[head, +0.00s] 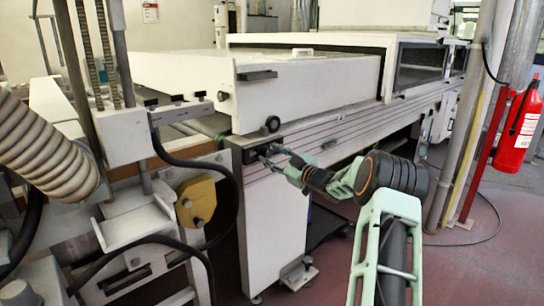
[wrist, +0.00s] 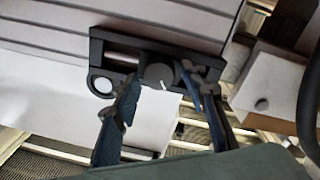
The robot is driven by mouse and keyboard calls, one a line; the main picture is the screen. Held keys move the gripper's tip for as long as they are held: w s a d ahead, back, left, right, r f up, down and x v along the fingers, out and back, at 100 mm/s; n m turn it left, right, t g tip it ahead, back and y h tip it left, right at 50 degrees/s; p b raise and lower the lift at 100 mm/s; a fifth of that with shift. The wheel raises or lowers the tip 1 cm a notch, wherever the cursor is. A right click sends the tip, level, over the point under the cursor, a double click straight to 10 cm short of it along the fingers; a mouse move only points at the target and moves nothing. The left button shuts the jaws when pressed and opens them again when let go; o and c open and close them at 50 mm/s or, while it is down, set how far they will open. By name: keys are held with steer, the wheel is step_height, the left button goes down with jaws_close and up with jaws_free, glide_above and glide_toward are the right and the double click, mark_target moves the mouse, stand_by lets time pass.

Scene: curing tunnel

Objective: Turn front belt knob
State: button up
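The front belt knob (wrist: 158,76) is a dark grey round knob with a white pointer mark, on a black bracket (wrist: 122,53) in the wrist view. My gripper (wrist: 161,77) is open, with one finger on the left and one on the right of the knob. A gap shows on each side of it, and the fingers look apart from it. In the head view my gripper (head: 262,154) reaches the dark bracket (head: 241,158) at the near end of the grooved rail. The knob itself cannot be made out there.
A ribbed hose (head: 45,145) and a yellow part (head: 196,201) stand left.

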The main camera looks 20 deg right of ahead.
stand_by(0.3)
steer(key=v, duration=1.2)
steer(key=shift+f, duration=0.1)
